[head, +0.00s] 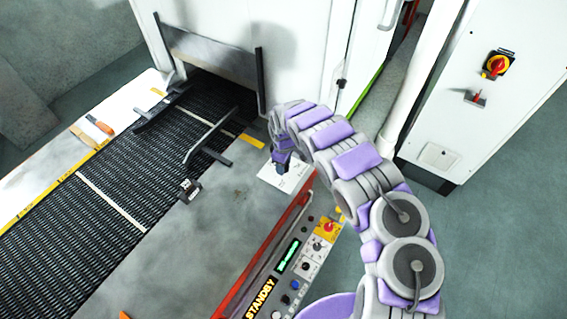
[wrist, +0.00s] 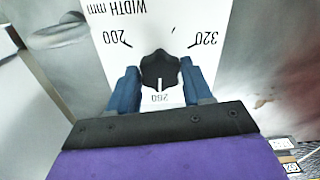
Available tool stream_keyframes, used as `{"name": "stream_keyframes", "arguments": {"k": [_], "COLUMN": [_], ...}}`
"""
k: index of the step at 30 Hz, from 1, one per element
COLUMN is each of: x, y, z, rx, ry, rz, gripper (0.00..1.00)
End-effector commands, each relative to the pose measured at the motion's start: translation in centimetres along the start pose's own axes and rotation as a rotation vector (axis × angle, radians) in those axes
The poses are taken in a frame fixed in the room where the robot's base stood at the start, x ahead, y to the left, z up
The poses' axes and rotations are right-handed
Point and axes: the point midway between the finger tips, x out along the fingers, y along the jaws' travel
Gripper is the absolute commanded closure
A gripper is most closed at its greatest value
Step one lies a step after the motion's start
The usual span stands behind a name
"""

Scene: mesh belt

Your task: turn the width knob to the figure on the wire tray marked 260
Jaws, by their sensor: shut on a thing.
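In the wrist view the black width knob (wrist: 159,71) sits on a white plate (wrist: 105,35) printed "WIDTH mm", with 200, 260 and 320 around the knob, upside down. The blue fingers of my gripper (wrist: 160,88) are closed on the knob from both sides. In the head view my gripper (head: 281,165) is over the white plate (head: 290,180) beside the belt, and hides the knob. I cannot make out a wire tray marked 260.
A small dark block with white marks (head: 189,189) is by the belt's edge. A control panel (head: 290,265) reads STANDBY. A white cabinet (head: 475,120) stands at right.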

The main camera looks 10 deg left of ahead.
Motion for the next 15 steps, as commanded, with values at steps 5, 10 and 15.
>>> {"name": "stream_keyframes", "arguments": {"k": [5,10,15], "x": [-0.30,-0.28,-0.19], "y": [0.37,0.37,0.22], "z": [-0.19,-0.17,-0.07], "rx": [0.000,0.001,0.001], "ry": [0.007,0.007,0.005], "rz": [0.010,0.009,0.006], "gripper": [0.80,0.45,0.29]}}
